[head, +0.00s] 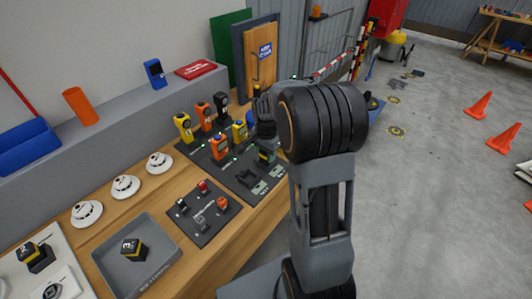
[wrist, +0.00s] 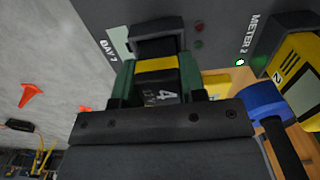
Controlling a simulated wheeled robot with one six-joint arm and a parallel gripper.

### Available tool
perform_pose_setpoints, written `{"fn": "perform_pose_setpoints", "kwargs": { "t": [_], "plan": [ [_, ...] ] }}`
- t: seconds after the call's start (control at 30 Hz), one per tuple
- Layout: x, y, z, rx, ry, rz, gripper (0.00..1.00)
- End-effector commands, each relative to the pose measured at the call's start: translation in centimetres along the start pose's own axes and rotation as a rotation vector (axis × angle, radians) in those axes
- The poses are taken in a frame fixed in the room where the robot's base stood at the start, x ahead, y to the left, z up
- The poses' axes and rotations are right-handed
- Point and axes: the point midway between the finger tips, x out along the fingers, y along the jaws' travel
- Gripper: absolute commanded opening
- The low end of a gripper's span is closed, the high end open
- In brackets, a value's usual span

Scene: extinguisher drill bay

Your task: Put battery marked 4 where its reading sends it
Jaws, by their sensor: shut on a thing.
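My gripper (wrist: 157,84) is shut on the battery marked 4 (wrist: 160,66), a black block with a yellow band, held between green fingertips. In the wrist view, its far end is at a dark socket (wrist: 158,36) beside the label that looks like BAY 1; I cannot tell whether it is seated. In the head view my gripper (head: 265,135) is over the dark panel (head: 232,170) on the bench, partly hidden by my arm. A yellow meter marked 2 (wrist: 296,78) stands to the right in the wrist view, with a lit green lamp near METER 2.
Battery 3 (head: 130,247) lies in a grey tray (head: 158,272); battery 2 (head: 36,256) is on a white board at the left. A blue part (wrist: 265,100) is close to my gripper's right side.

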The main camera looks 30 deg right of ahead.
Motion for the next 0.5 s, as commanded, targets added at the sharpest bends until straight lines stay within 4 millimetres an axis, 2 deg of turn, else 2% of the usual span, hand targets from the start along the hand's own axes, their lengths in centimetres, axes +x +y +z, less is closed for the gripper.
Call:
{"fn": "perform_pose_setpoints", "kwargs": {
  "t": [0.43, 0.47, 0.5],
  "plan": [
    [0.40, -0.02, -0.01, 0.000, 0.001, -0.001, 0.00],
    [0.40, -0.02, -0.01, 0.000, 0.001, -0.001, 0.40],
    [0.40, -0.02, -0.01, 0.000, 0.001, -0.001, 0.44]
  ]
}}
